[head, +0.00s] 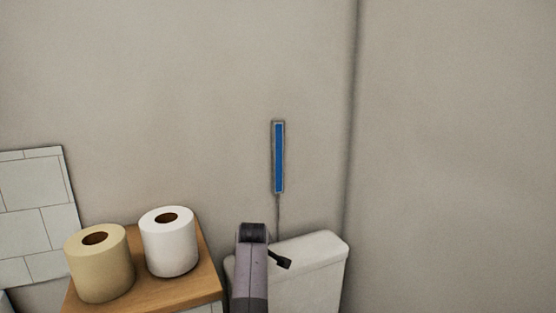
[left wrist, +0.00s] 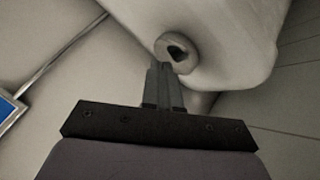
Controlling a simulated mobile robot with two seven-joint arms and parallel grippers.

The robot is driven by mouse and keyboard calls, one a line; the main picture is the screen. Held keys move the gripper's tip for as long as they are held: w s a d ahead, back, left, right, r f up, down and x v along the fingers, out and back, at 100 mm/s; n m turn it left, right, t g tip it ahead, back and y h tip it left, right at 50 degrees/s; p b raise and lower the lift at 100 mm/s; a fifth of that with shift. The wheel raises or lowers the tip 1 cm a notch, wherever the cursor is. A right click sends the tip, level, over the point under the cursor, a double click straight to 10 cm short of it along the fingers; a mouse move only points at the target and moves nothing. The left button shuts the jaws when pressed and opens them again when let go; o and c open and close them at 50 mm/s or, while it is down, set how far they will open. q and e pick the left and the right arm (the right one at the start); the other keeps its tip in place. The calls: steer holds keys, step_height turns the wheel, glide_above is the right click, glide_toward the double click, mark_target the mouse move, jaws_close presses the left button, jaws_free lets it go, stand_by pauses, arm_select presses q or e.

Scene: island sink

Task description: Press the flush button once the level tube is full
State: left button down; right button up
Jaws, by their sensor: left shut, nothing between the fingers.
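The level tube (head: 278,157) is a narrow upright gauge on the wall above the toilet tank. Blue fills it from the bottom to the top of its frame. A corner of it shows in the left wrist view (left wrist: 9,110). The white tank (head: 318,268) stands against the wall below it. The flush button (left wrist: 164,43) is a round pale disc with a dark middle on the tank; it cannot be made out in the head view. My left gripper (head: 285,263) is shut and empty. Its fingertips (left wrist: 159,67) are close to the button; I cannot tell whether they touch. My right gripper is not in view.
A wooden-topped cabinet (head: 190,287) stands left of the tank, with a tan roll (head: 100,272) and a white roll (head: 169,247) on it. A thin pipe (head: 278,212) runs down from the tube. A wall corner lies just right of the tank.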

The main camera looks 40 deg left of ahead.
arm_select(q)
steer(key=shift+f, duration=0.5)
steer(key=shift+r+p, duration=0.45)
steer(key=shift+p, duration=0.2)
step_height(320, 180, up, 6)
steer(key=p, duration=0.6)
steer(key=shift+r, duration=0.15)
stand_by(0.6)
